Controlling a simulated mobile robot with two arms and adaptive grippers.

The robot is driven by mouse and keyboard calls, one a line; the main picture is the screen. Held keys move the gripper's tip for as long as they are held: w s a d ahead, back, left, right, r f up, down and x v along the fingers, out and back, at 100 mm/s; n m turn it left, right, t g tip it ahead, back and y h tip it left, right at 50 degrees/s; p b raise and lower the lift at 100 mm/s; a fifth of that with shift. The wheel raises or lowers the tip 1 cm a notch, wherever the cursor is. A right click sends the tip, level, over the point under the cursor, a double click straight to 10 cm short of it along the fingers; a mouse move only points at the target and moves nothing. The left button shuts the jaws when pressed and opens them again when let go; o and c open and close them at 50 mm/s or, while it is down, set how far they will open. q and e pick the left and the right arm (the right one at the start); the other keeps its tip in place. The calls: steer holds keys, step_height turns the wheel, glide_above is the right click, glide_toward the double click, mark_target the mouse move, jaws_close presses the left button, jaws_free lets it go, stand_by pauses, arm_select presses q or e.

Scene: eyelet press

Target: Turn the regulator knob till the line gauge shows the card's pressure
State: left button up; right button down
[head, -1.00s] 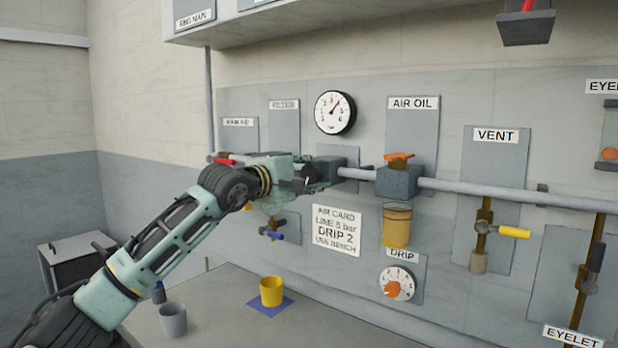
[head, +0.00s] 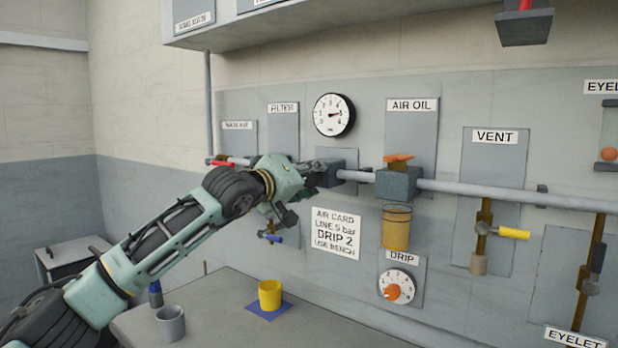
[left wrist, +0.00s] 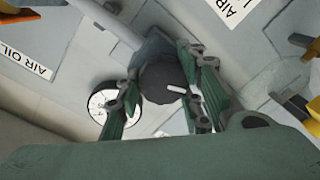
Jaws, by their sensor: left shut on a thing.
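The regulator's dark block (head: 337,172) sits on the grey pipe below the round line gauge (head: 334,115). My left gripper (head: 303,186) is at the regulator's left side. In the left wrist view, the round dark regulator knob (left wrist: 163,84) with a white mark lies between the fingers of my left gripper (left wrist: 163,92), shut on it. In the head view the gripper hides the knob. The gauge needle points right, near the 5; the small figures are hard to read. The air card (head: 335,232) reads "LINE 5 bar, DRIP 2". My right gripper is out of view.
Right of the regulator is the air oil unit (head: 398,184), with an amber bowl (head: 397,228) and the drip dial (head: 397,286) below. A blue-handled valve (head: 270,237) hangs below my gripper. A yellow cup (head: 270,294) and a grey cup (head: 171,323) stand on the bench.

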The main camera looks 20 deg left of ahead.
arm_select(q)
steer(key=shift+r+m, duration=0.35)
steer(key=shift+m, duration=0.55)
steer(key=o, duration=0.8)
steer(key=shift+o, duration=1.1)
steer(key=shift+f, duration=0.1)
steer(key=shift+o, duration=0.2)
steer(key=shift+f, duration=0.1)
steer(key=v, duration=1.2)
